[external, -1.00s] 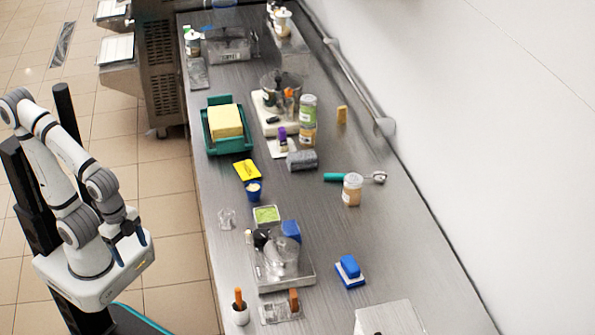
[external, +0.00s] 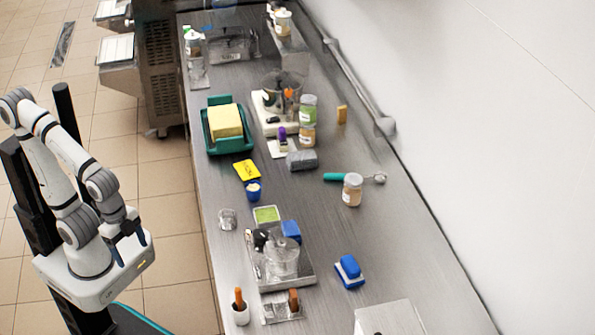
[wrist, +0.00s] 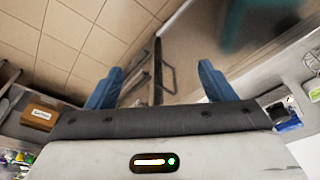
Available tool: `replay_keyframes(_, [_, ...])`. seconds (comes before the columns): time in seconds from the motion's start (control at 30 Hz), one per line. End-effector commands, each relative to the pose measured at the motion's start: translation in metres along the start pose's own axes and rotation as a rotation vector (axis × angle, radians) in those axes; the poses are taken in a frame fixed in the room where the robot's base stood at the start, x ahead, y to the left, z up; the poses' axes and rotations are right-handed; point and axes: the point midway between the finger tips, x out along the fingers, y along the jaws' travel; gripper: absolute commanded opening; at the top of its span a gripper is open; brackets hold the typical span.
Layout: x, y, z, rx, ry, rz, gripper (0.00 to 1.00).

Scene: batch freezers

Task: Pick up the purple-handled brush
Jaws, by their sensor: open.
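The purple-handled brush (external: 282,134) stands upright on the steel counter, a little beyond its middle, with its purple handle up and a pale lower part. It is beside the white board and left of the jars. My gripper (external: 127,232) is folded close to my base, off the counter's left side and well away from the brush. In the wrist view, my gripper (wrist: 158,88) shows two blue fingertips spread wide with nothing between them. I cannot make out the brush in the wrist view.
Green and tan jars (external: 307,120) stand close right of the brush. A grey roll-like object (external: 302,160) lies just in front. A green tray (external: 226,145) with a yellow block is to its left. A steel scale (external: 300,277) sits nearer.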

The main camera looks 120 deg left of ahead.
Motion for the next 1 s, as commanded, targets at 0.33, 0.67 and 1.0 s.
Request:
replay_keyframes(0.33, [0.0, 0.0, 0.0, 0.0, 0.0, 0.0, 0.6])
replay_keyframes(0.67, [-0.019, -0.037, -0.059, -0.089, 0.024, 0.002, 0.6])
replay_keyframes(1.0, [-0.038, -0.237, -0.178, -0.331, 0.137, -0.033, 0.6])
